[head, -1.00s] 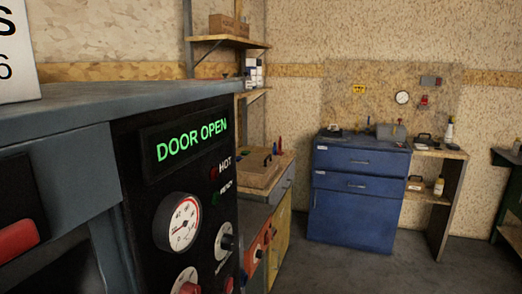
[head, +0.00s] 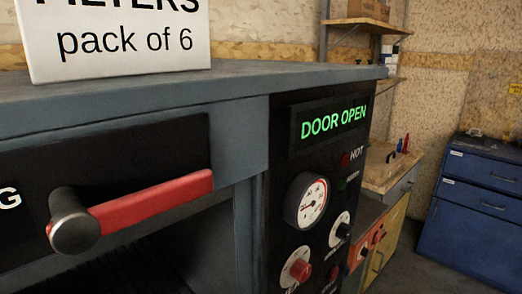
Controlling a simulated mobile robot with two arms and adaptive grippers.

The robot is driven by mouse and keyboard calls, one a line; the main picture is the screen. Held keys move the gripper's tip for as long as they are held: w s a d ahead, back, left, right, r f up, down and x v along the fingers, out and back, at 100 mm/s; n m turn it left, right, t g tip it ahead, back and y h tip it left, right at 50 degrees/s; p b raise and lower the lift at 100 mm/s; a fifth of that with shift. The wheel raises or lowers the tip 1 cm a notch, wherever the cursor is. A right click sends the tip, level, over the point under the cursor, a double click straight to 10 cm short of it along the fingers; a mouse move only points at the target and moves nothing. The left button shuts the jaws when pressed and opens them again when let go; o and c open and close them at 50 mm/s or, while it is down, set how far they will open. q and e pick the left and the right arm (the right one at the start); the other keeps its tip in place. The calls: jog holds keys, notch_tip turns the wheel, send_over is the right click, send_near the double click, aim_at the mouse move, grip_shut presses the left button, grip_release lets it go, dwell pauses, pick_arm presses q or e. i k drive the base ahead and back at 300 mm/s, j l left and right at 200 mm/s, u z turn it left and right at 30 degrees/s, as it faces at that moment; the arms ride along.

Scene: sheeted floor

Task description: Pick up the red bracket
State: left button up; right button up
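No red bracket that I can make out is in the head view. The nearest red thing is the bar of a handle (head: 155,203) on the front of a grey machine (head: 150,93), with a dark round end at its left. Neither of my grippers is in view.
The machine fills the left and middle, with a lit "DOOR OPEN" display (head: 334,122), a gauge (head: 312,201) and knobs. A white box (head: 125,45) marked "pack of 6" stands on top. A workbench (head: 385,170) and a blue cabinet (head: 475,215) stand beyond, with bare floor between.

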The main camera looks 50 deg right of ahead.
aim_at(403, 151)
jog(key=k+l, duration=0.15)
jog(key=l, duration=0.2)
jog(key=k+l, duration=0.35)
jog(key=l, duration=0.3)
jog(key=k+l, duration=0.15)
jog(key=l, duration=0.2)
jog(key=k+l, duration=0.15)
jog(key=l, duration=0.15)
jog(key=k+z, duration=0.05)
